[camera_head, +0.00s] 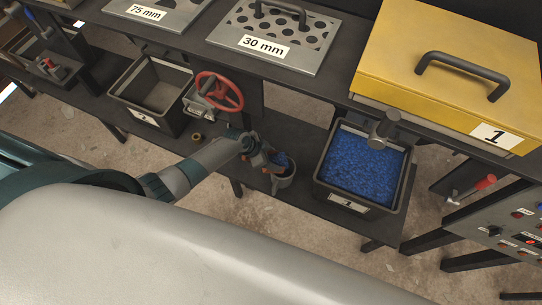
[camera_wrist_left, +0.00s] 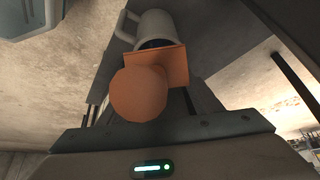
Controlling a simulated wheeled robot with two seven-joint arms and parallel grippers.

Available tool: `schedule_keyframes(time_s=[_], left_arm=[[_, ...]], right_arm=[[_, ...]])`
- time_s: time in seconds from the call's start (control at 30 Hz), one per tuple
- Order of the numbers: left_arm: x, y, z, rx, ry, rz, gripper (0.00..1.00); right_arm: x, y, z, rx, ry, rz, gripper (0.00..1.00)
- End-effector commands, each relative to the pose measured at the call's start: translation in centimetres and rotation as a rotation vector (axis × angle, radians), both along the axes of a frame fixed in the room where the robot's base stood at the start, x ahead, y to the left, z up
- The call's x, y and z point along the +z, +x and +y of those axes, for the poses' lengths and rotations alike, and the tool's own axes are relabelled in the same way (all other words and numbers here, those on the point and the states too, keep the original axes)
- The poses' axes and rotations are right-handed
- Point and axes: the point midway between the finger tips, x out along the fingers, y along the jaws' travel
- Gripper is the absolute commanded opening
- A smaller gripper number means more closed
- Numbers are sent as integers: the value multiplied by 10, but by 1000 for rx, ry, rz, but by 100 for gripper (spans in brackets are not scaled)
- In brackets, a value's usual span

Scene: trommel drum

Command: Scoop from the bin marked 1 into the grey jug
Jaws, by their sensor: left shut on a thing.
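The bin marked 1 (camera_head: 347,203) is a dark open box of blue granules (camera_head: 360,168), on the lower shelf at right of centre. The grey jug (camera_head: 284,182) stands left of it and also shows in the left wrist view (camera_wrist_left: 154,25). My left gripper (camera_head: 260,157) is shut on an orange-brown scoop (camera_wrist_left: 138,94) and is at the jug's mouth. Some blue granules (camera_head: 282,160) show there; I cannot tell whether they are in the scoop or the jug. The scoop hides much of the jug's opening in the wrist view. My right gripper is not in view.
A grey spout (camera_head: 383,130) hangs over the bin's back part. A bin marked 2 (camera_head: 145,118) and a red handwheel (camera_head: 219,91) are to the left. A yellow lidded box (camera_head: 440,55) and perforated screens (camera_head: 275,38) are above. A control panel (camera_head: 505,225) is at right.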

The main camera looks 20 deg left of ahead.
Motion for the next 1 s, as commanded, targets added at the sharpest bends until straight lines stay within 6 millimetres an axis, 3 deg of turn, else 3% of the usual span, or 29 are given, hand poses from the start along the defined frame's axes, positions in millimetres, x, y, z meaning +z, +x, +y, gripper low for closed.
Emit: schedule_keyframes(time_s=[0.03,0.37,0.7,1.0], left_arm=[[6,2,-3,-1,13,11,33],[11,16,-18,-4,175,148,33],[5,25,-29,-2,337,286,33],[6,26,-30,0,358,305,33]], right_arm=[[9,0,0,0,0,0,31],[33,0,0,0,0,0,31],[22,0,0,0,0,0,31],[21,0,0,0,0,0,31]])
